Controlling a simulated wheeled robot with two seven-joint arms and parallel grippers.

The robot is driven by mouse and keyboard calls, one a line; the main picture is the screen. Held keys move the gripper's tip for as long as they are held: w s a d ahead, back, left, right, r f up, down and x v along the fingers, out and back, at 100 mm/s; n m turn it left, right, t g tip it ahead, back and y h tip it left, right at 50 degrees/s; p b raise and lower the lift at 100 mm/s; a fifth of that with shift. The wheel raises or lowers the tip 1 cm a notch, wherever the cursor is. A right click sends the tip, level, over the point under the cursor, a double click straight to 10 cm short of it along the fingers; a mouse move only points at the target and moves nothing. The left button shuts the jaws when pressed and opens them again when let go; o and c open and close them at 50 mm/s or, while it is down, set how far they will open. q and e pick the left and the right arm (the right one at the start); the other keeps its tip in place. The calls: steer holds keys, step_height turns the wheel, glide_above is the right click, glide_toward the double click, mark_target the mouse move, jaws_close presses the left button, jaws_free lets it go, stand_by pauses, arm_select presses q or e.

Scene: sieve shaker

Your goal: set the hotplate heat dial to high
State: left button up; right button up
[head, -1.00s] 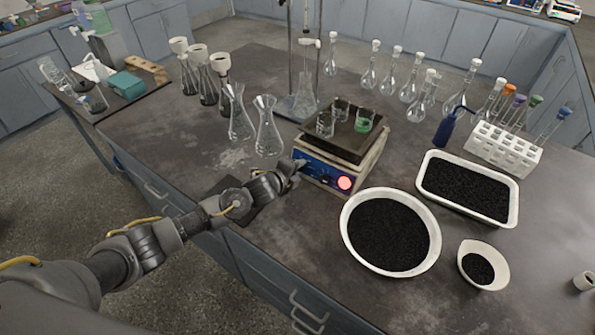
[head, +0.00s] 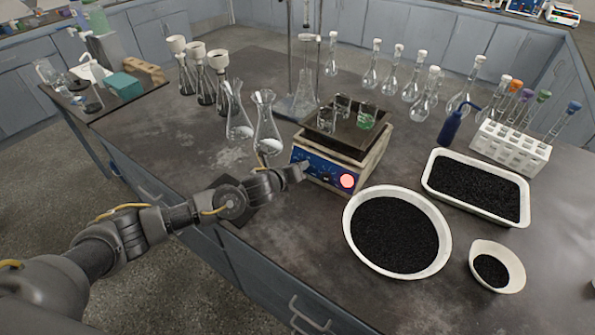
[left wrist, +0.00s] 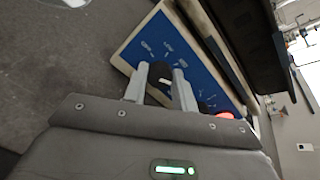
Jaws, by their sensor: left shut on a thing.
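The hotplate (head: 370,162) stands near the table's front edge, with a blue control panel (head: 322,172) facing me and a lit red light (head: 347,180) at its right end. In the left wrist view, the black heat dial (left wrist: 158,78) sits on the blue panel (left wrist: 188,45), with OFF and LOW printed beside it. My left gripper (left wrist: 160,92) is shut on the dial, one finger on each side; it covers much of the dial and any pointer mark is unclear. In the head view the same gripper (head: 302,168) is at the panel's left end. My right gripper is not in view.
Small beakers, one with green liquid (head: 367,117), stand on the hotplate top. Two conical flasks (head: 267,130) stand left of it. A round pan of black grains (head: 396,236) is close on the right. The table front left of the arm is mostly clear.

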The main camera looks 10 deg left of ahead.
arm_select(q)
steer(key=shift+f+m+b, duration=0.1)
steer(key=shift+m+b, duration=0.5)
steer(key=shift+m, duration=0.4)
steer(key=o, duration=1)
steer(key=shift+s, duration=0.1)
steer(key=b+v, duration=0.2)
steer(key=v, duration=0.8)
steer(key=shift+s+a, duration=0.2)
steer(key=shift+s, duration=0.1)
